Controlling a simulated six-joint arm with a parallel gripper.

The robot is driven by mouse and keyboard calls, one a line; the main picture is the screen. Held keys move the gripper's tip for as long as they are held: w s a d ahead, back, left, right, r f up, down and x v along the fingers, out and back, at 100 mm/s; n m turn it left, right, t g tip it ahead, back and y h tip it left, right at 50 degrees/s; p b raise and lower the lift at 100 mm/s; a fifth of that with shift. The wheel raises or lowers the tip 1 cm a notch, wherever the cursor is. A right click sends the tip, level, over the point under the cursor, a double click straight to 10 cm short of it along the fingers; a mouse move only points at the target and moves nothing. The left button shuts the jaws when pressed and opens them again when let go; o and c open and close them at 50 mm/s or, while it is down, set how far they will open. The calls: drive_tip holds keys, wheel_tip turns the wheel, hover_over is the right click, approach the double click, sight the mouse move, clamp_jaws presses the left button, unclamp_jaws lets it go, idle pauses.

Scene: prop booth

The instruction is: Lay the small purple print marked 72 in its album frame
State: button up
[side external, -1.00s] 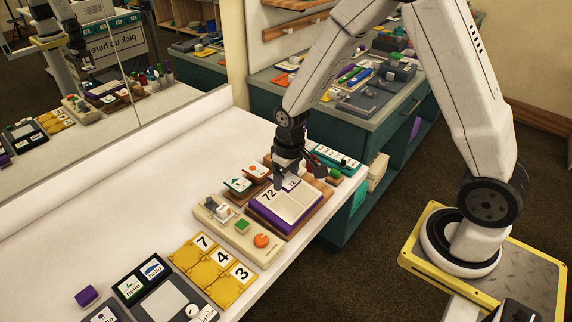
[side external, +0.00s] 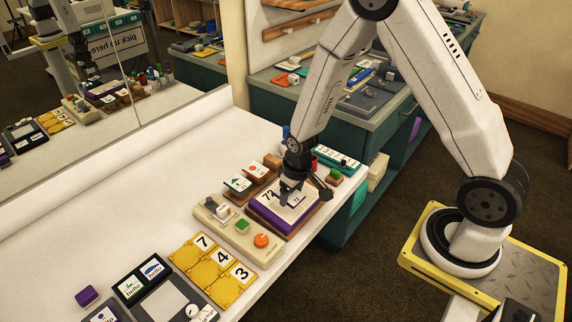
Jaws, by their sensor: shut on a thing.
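The album (side external: 262,214) is a thick purple block with pale pages and a large 72 on its left part. It lies on a brown wooden base near the table's right edge. My gripper (side external: 289,193) points down over the pages, shut on the small print (side external: 296,199). The print shows a pale face with a small 72; its purple colour cannot be made out. The fingers hide part of the print and of the frame on the page. I cannot tell whether the print touches the page.
A beige panel (side external: 238,236) with an orange button stands just left of the album. Upright cards on a brown stand (side external: 258,184) and a teal-and-white strip (side external: 336,160) stand behind. A yellow number tray (side external: 212,270) is nearer. The white table's left part is clear.

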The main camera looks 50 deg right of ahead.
drive_tip(key=shift+w+f, duration=0.15)
drive_tip(key=shift+f, duration=1)
drive_tip(key=shift+w+f, duration=0.15)
drive_tip(key=shift+f, duration=1)
drive_tip(key=o, duration=1)
drive_tip(key=shift+o, duration=0.2)
drive_tip(key=shift+r, duration=0.15)
drive_tip(key=shift+s+d+r, duration=0.1)
drive_tip(key=shift+s+r, duration=0.05)
drive_tip(key=shift+r, duration=1.05)
drive_tip(key=shift+s+a+r, duration=0.1)
drive_tip(key=shift+s+r, duration=0.1)
drive_tip(key=shift+r, duration=1)
drive_tip(key=shift+s+d+r, duration=0.1)
drive_tip(key=shift+s+r, duration=0.05)
drive_tip(key=shift+r, duration=1.2)
